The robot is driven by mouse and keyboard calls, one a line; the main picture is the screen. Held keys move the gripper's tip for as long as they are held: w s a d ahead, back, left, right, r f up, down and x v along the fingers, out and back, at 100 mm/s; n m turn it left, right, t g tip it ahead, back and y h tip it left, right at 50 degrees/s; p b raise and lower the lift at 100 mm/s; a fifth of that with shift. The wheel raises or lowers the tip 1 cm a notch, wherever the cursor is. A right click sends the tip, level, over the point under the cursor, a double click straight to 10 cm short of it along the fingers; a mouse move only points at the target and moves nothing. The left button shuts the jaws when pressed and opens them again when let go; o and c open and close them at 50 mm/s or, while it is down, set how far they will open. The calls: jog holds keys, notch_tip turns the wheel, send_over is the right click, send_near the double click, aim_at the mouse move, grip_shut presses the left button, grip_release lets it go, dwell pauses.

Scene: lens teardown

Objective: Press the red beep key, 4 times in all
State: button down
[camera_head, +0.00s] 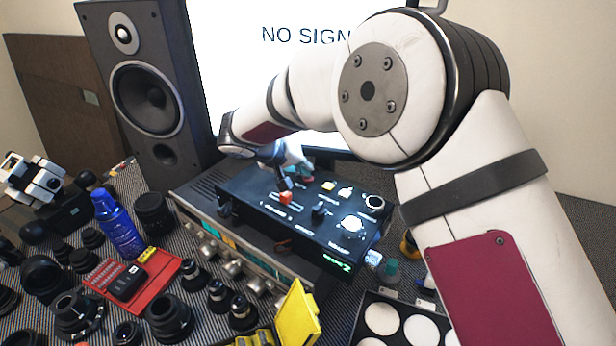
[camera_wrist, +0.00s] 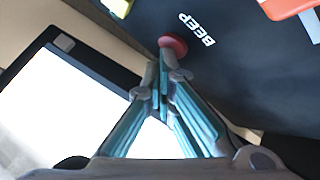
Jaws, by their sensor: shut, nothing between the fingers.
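The red beep key (camera_wrist: 174,45) is a round red button on a black panel in the wrist view, beside the white word BEEP. My gripper (camera_wrist: 162,65) is shut and empty. Its fingertips are right at the near edge of the key and cover a little of it; I cannot tell whether they touch it. In the head view my gripper (camera_head: 286,182) points down over the black control box (camera_head: 330,239), and I cannot make out the beep key clearly there.
An orange-red block (camera_head: 285,197) stands on the box close to my gripper, with several knobs around it. The box rests on a silver receiver (camera_head: 207,229). A lit monitor (camera_head: 225,60) and a speaker (camera_head: 146,95) stand behind. Lenses crowd the left.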

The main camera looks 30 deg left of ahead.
aim_at(309, 180)
jog(key=shift+r, duration=0.85)
jog(key=shift+r, duration=0.1)
jog(key=shift+r+p, duration=0.5)
jog(key=shift+r, duration=1.9)
jog(key=r+n+p, duration=0.1)
jog(key=n, duration=0.4)
jog(key=d+r+n+p, duration=0.1)
jog(key=n, duration=0.5)
jog(key=r+n+p, duration=0.1)
jog(key=n, duration=0.4)
jog(key=shift+s+d+r+n+h, duration=0.25)
jog(key=shift+s+r+n+h, duration=0.05)
jog(key=shift+r+n+h, duration=0.1)
